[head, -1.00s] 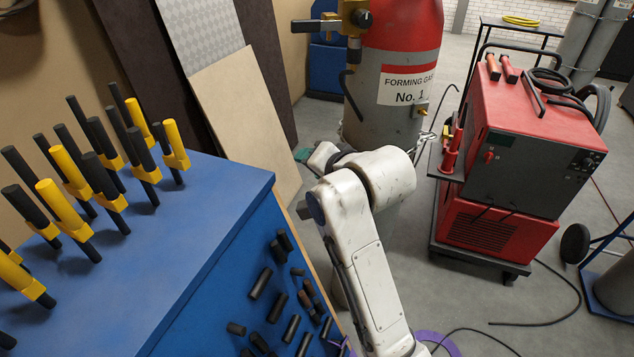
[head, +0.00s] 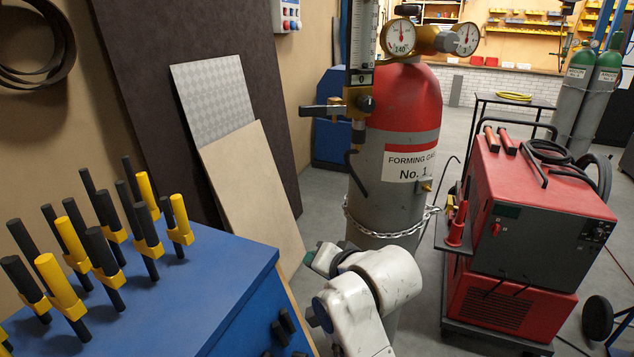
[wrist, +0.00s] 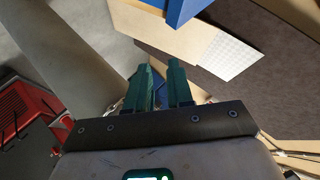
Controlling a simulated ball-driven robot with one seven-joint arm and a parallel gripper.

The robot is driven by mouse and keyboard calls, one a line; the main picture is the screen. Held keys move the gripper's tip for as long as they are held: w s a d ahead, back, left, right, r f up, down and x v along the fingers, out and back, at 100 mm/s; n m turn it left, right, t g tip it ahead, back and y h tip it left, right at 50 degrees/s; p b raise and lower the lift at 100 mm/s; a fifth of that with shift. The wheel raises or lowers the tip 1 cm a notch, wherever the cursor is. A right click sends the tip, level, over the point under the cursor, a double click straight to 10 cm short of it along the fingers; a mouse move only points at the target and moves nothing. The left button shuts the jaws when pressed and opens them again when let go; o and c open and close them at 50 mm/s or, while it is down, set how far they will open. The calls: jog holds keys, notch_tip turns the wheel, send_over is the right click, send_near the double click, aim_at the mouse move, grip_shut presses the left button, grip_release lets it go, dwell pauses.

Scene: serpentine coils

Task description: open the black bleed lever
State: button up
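A black bar (head: 318,110) sticks out to the left from a brass block (head: 359,102) under the flowmeter tube (head: 362,45) in the head view; it looks like the bleed lever and lies about level. A black round knob is on the block's front, and a black hose hangs below. My gripper's green end (head: 309,258) shows in the head view, well below the bar, mostly hidden by my white wrist. In the wrist view my gripper (wrist: 159,68) has its two green fingers apart, with nothing between them. The lever is not recognisable in the wrist view.
The red-topped grey cylinder (head: 385,205) stands behind my arm, held by a chain (head: 375,234). A blue bench (head: 190,270) with clamps is at left; boards (head: 252,190) lean on the wall. A red welder (head: 540,210) stands at right.

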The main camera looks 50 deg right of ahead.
aim_at(323, 110)
jog(key=w+a+r+m+t, duration=0.1)
jog(key=w+r+m+t+y+b, duration=0.1)
jog(key=w+t, duration=0.1)
jog(key=w+a+r+t, duration=0.1)
jog(key=w, duration=0.1)
jog(key=shift+w+a+m+y, duration=0.1)
jog(key=shift+a+m+y, duration=0.2)
jog(key=shift+m+y, duration=0.1)
grip_shut()
notch_tip(323, 110, up, 5)
jog(key=w+m+t+y+b, duration=0.1)
jog(key=w+m+t+b, duration=0.1)
jog(key=m+t, duration=0.4)
jog(key=s+d+r+m+t+h+b, duration=0.1)
jog(key=s+d+r+m+h, duration=0.15)
jog(key=m+h, duration=0.6)
jog(key=s+d+r+m+t+h+b, duration=0.1)
jog(key=s+d+m+h, duration=0.35)
jog(key=m, duration=0.75)
jog(key=w+d+r+h+p, duration=0.1)
jog(key=w+d+r+p, duration=0.1)
jog(key=w+r+p, duration=0.5)
jog(key=shift+w+d+r+p, duration=0.3)
jog(key=shift+w+d+r, duration=0.05)
jog(key=shift+r, duration=1.55)
